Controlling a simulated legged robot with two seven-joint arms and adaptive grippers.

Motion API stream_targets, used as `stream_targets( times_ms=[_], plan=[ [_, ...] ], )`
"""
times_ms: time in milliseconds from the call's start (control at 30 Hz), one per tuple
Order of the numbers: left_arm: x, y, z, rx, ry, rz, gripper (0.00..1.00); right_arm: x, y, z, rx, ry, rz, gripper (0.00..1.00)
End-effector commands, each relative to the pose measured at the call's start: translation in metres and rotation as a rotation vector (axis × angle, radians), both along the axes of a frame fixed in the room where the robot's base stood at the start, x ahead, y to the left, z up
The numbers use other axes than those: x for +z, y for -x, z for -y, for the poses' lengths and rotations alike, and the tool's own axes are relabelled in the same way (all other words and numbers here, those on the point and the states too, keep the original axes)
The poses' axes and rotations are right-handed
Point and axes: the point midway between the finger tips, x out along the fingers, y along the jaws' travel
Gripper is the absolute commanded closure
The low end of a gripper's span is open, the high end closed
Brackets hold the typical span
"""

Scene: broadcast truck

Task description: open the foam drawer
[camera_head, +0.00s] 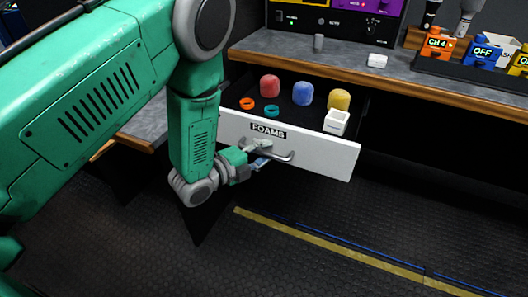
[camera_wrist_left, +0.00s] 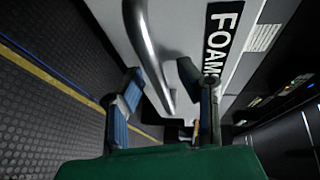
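The foam drawer (camera_head: 315,152) has a white front labelled FOAMS and stands pulled out from under the counter, its inside showing from above. Its grey bar handle (camera_head: 285,156) is on the front below the label. My left gripper (camera_head: 262,153) is at the left part of the handle. In the left wrist view the two fingers of my left gripper (camera_wrist_left: 160,75) are apart, one on each side of the handle (camera_wrist_left: 148,45), with gaps visible. The drawer's label (camera_wrist_left: 222,40) shows right of the fingers. My right gripper is in neither view.
Red (camera_head: 269,86), blue (camera_head: 303,93) and yellow (camera_head: 339,100) foam covers, orange (camera_head: 247,104) and teal (camera_head: 271,111) rings and a white cube (camera_head: 337,121) lie in the drawer. The counter (camera_head: 340,65) runs above. Floor in front is clear.

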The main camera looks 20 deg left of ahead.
Motion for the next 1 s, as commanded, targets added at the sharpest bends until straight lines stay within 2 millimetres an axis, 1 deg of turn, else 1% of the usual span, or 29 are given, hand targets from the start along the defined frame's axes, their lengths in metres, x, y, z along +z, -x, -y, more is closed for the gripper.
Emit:
stream_targets(
  times_ms=[67, 167, 267, 500, 600, 700, 800, 1000],
  plan=[
    [0.000, 0.003, -0.002, 0.001, -0.001, -0.001, 0.69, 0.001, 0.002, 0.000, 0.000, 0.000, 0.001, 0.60],
    [0.002, 0.013, -0.007, 0.002, -0.001, -0.002, 0.69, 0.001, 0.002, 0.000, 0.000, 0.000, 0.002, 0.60],
    [0.005, 0.029, -0.014, 0.003, -0.001, -0.004, 0.69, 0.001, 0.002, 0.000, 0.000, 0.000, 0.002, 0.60],
    [0.013, 0.076, -0.036, 0.002, -0.001, -0.006, 0.69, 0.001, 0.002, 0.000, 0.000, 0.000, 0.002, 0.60],
    [0.016, 0.090, -0.043, 0.002, -0.001, -0.005, 0.69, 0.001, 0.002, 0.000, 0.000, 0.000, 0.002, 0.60],
    [0.018, 0.100, -0.047, 0.000, -0.001, -0.004, 0.69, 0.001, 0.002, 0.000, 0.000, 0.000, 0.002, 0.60],
    [0.020, 0.105, -0.050, 0.000, 0.000, -0.002, 0.69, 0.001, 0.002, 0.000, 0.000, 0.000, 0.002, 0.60],
    [0.020, 0.106, -0.050, 0.000, 0.000, -0.001, 0.69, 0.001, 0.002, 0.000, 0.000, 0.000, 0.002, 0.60]
  ],
)
